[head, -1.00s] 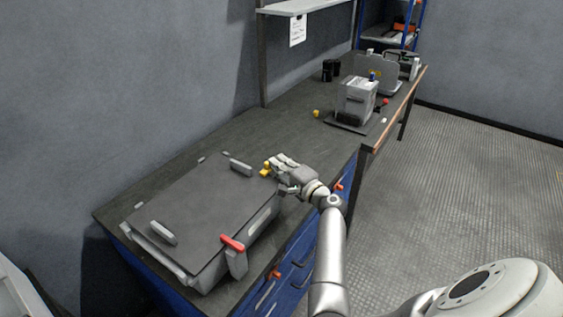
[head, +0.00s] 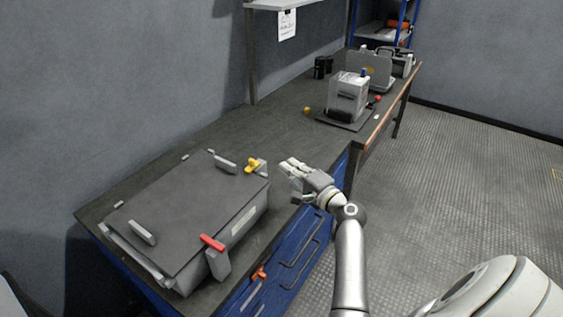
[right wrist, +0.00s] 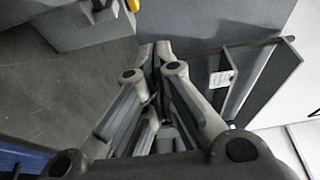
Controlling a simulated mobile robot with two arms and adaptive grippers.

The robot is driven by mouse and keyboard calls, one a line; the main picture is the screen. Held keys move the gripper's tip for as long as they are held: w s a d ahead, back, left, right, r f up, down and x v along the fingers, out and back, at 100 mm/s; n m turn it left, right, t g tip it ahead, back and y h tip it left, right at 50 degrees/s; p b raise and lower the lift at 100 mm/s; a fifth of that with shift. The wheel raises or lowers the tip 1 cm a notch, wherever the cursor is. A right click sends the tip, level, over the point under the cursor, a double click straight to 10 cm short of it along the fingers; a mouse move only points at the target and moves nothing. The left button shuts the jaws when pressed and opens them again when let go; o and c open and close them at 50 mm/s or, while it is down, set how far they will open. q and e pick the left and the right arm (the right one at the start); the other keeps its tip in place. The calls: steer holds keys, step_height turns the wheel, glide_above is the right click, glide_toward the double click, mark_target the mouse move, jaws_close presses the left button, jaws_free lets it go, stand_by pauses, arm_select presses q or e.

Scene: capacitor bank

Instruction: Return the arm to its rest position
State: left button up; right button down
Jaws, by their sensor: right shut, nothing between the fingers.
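My right gripper (head: 287,166) is shut and empty, held above the front edge of the workbench in the head view. It is a short way right of the yellow handle (head: 253,165) at the corner of the grey box and does not touch it. In the right wrist view the closed fingers (right wrist: 154,48) meet near the centre with nothing between them. My right arm reaches in from the bottom of the head view. My left gripper is in neither view.
The grey lidded box (head: 185,205) with a red handle (head: 212,243) sits on the workbench (head: 240,130). A white-and-grey unit (head: 347,97) on a dark plate and a grey case (head: 370,66) stand farther back. Blue drawers (head: 300,255) are below. The floor (head: 440,170) at right is clear.

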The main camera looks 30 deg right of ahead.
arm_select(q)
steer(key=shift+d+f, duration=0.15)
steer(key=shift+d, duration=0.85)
arm_select(e)
steer(key=shift+s, duration=0.8)
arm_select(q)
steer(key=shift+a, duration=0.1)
